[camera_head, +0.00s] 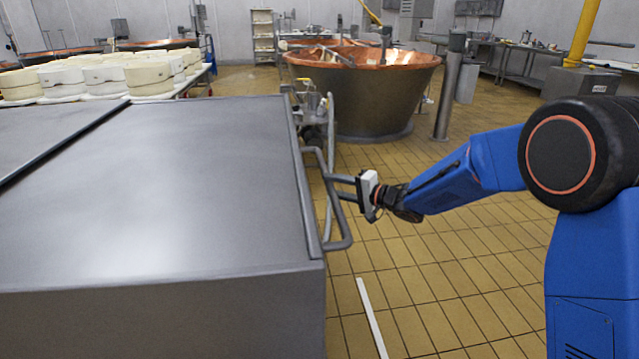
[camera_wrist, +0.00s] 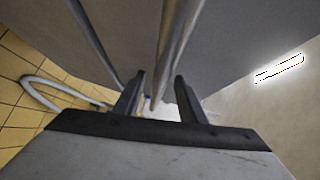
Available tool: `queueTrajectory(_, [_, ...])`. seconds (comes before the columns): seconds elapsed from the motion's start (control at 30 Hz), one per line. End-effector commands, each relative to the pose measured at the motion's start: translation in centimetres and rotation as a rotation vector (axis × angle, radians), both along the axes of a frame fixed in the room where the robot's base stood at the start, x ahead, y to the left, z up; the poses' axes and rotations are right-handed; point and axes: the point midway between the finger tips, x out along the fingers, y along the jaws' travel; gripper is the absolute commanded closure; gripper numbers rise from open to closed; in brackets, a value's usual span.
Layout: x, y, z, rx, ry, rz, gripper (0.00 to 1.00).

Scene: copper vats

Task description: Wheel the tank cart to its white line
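The tank cart (camera_head: 150,200) is a large grey metal box with a flat top, filling the left of the head view. Its tubular handle (camera_head: 338,218) sticks out from its right end. My gripper (camera_head: 335,183) reaches the handle from the right, its two fingers apart at the handle's bar. In the wrist view my gripper (camera_wrist: 160,77) shows a gap between its fingers, with the bar (camera_wrist: 174,45) running between them and clear space beside it. The white line (camera_head: 372,318) lies on the tiled floor right of the cart's near end. The cart's wheels are hidden.
A copper vat (camera_head: 365,95) stands beyond the handle, with a grey post (camera_head: 449,90) beside it. A table of white cheese wheels (camera_head: 100,77) is at the far left. The tiled floor (camera_head: 450,250) is clear around the white line and under my arm.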

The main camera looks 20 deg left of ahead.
Motion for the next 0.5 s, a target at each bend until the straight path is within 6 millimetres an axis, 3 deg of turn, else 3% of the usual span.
queueTrajectory(0.2, [0.8, 3.4, -0.6, 0.000, 0.000, 0.001, 0.63])
queueTrajectory(0.5, [1.4, 5.5, -0.8, 0.001, 0.000, 0.000, 0.63])
